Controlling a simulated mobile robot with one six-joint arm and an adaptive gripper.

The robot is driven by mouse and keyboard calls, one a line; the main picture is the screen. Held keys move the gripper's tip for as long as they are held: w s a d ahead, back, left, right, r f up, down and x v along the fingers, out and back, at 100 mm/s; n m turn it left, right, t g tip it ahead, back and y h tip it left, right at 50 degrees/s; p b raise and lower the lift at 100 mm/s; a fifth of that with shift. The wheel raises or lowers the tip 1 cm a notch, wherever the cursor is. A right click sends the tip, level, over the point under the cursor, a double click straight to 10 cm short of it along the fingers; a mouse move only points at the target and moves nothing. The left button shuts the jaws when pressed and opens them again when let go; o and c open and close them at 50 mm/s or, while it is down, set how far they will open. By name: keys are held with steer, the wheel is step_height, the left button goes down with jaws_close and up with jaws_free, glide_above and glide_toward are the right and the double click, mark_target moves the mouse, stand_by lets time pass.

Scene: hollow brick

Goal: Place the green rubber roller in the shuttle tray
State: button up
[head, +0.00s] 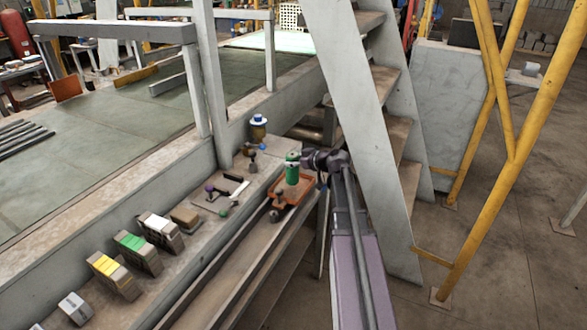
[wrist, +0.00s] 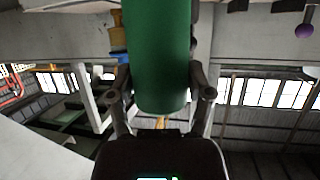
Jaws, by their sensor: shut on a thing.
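The green rubber roller (head: 292,171) is upright in the head view, over the back part of the orange shuttle tray (head: 306,188). My gripper (head: 303,159) reaches in from the right and is shut on the roller. In the wrist view the roller (wrist: 160,45) fills the space between the two fingers of my gripper (wrist: 162,85). Its lower end and any contact with the tray floor cannot be told clearly. A small brown knobbed piece (head: 279,199) is at the tray's near end.
The tray sits on a long rail channel (head: 235,270) beside a grey ledge. Coloured blocks (head: 131,244) and small knobs (head: 210,189) stand on the ledge. A steep stair (head: 355,120) rises close to my arm's right.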

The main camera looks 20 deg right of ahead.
mark_target(293, 168)
stand_by(0.3)
steer(key=shift+w+d, duration=0.15)
steer(key=shift+w, duration=0.45)
steer(key=shift+f+b, duration=1.85)
steer(key=shift+f, duration=0.1)
steer(key=o, duration=1.3)
steer(key=shift+r, duration=0.25)
steer(key=p+v, duration=0.4)
steer(key=v, duration=0.8)
steer(key=shift+f, duration=0.1)
